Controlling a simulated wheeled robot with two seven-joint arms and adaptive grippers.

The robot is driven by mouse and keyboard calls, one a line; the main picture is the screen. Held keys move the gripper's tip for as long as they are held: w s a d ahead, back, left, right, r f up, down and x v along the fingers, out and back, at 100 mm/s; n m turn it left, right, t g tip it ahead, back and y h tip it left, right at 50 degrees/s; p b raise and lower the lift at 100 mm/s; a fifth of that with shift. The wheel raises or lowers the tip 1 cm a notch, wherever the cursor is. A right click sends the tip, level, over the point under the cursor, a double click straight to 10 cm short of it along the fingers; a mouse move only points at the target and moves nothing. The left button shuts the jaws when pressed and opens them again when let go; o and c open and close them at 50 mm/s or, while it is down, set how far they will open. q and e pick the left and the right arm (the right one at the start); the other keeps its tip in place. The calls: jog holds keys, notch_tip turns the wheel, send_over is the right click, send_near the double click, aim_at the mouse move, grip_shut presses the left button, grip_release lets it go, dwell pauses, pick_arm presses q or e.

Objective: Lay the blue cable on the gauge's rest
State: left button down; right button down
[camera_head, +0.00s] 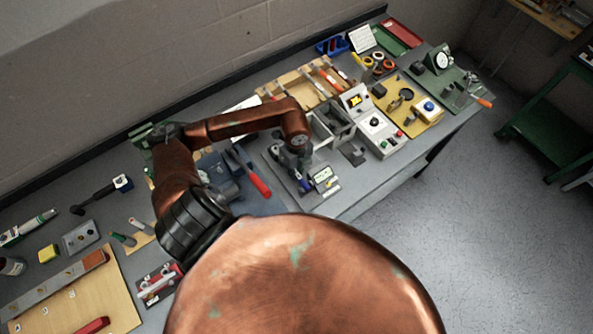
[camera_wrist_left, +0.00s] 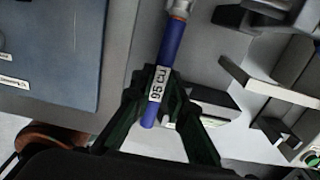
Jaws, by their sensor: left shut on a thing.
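The blue cable (camera_wrist_left: 171,48) is a short, straight piece with a white "95 CU" label and a metal lug at its upper end in the left wrist view. My left gripper (camera_wrist_left: 158,97) is shut on it around the label, and the lower end sticks out between the fingers. In the head view my left gripper (camera_head: 291,163) is small and dark, over a grey plate. A gauge with a small display (camera_head: 323,177) stands on that plate. Grey brackets (camera_wrist_left: 262,85), possibly the gauge's rest, lie right of the cable in the wrist view, apart from it. My right gripper is not in view.
The bench's front edge (camera_head: 385,178) is close.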

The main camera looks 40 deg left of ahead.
pick_arm(q)
jog(key=shift+f, duration=0.1)
jog(key=c, duration=1.8)
grip_release()
jog(key=shift+c, duration=0.2)
jog(key=shift+r+p, duration=1.7)
jog(key=shift+r, duration=0.8)
jog(key=shift+r+p, duration=0.6)
jog(key=shift+r, duration=0.45)
